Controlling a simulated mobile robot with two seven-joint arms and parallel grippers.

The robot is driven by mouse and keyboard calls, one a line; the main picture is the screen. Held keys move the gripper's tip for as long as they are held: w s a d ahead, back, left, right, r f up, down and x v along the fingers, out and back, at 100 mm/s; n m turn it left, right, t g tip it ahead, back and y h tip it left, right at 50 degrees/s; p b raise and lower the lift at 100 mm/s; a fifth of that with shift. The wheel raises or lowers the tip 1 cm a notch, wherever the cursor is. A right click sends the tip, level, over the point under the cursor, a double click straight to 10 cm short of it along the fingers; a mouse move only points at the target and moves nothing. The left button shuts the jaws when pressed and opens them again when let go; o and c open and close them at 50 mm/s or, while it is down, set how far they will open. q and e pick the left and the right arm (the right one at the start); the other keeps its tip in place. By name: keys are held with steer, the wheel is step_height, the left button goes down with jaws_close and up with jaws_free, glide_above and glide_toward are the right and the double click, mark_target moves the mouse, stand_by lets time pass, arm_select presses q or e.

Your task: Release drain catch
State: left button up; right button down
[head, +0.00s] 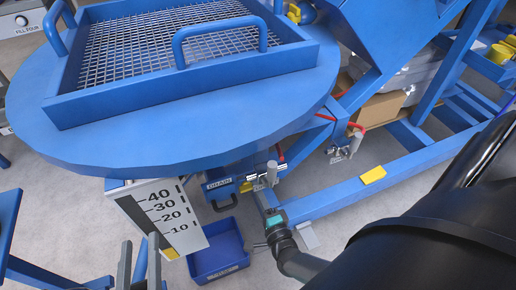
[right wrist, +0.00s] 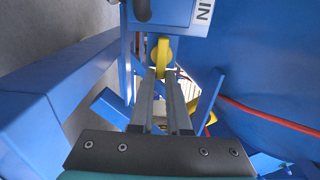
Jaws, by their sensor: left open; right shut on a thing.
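The drain housing, with its DRAIN label (head: 218,184), sits under the round blue table in the head view. In the right wrist view a yellow catch (right wrist: 162,52) hangs below the blue housing (right wrist: 178,15), beside a dark round knob (right wrist: 142,9). My right gripper (right wrist: 163,76) is shut on the yellow catch, its fingers pointing up at the housing. In the head view the right gripper (head: 259,187) reaches the drain from below, and its tips are hard to make out. My left gripper (head: 140,258) is open and empty at the lower left.
A blue bin (head: 218,252) stands on the floor below the drain, next to a white scale panel (head: 165,215). The round blue table (head: 200,130) with a mesh tray overhangs the drain. Blue frame beams (head: 335,196) run to the right.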

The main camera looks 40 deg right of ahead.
stand_by(0.5)
steer(key=c, duration=0.9)
jaws_free()
